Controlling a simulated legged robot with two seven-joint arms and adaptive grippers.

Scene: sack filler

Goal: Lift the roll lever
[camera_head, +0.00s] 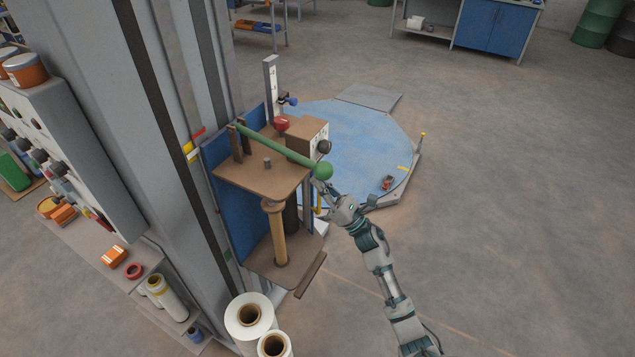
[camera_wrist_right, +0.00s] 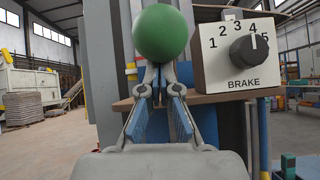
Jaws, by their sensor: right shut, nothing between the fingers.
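The roll lever is a green bar (camera_head: 275,147) ending in a green ball (camera_head: 323,171). In the head view it slopes down to the right from its pivot above a brown shelf. My right gripper (camera_head: 329,190) is just below the ball, shut with nothing between its fingers. In the right wrist view the ball (camera_wrist_right: 160,33) sits above the fingertips (camera_wrist_right: 157,75) and hides part of what is behind it. I cannot tell whether the fingertips touch the ball. My left gripper is not in view.
A brake box with a black dial (camera_wrist_right: 248,50) is right of the ball. The brown shelf (camera_head: 255,180) with a roll spindle (camera_head: 276,235) is below the lever. White rolls (camera_head: 249,315) stand at the lower front. Open floor (camera_head: 500,200) lies to the right.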

